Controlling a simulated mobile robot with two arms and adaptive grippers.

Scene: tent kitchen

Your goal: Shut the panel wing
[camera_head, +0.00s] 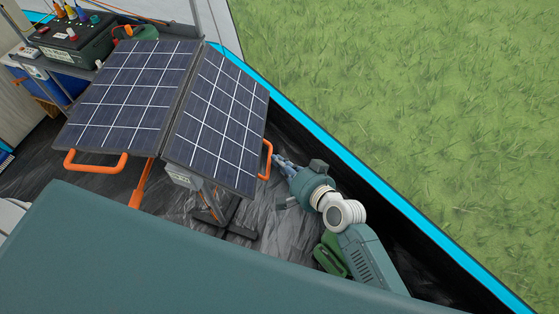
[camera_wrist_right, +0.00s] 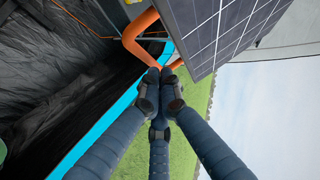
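A folding solar panel stands on the floor with two wings. The left wing (camera_head: 130,95) and the right wing (camera_head: 215,120) meet at a seam, spread at an angle to each other. The right wing has an orange handle (camera_head: 267,162) on its outer edge; the handle also shows in the right wrist view (camera_wrist_right: 132,42), beside the wing (camera_wrist_right: 215,35). My right gripper (camera_head: 279,159) is at this handle. In the wrist view its fingertips (camera_wrist_right: 161,75) converge against the handle's bend; whether they grip it is unclear. My left gripper is not in view.
A dark battery box (camera_head: 72,40) stands on a shelf at the back left. Another orange handle (camera_head: 95,162) is on the left wing. A blue tent edge (camera_head: 350,150) runs close beside my right arm, with grass beyond. A teal surface fills the foreground.

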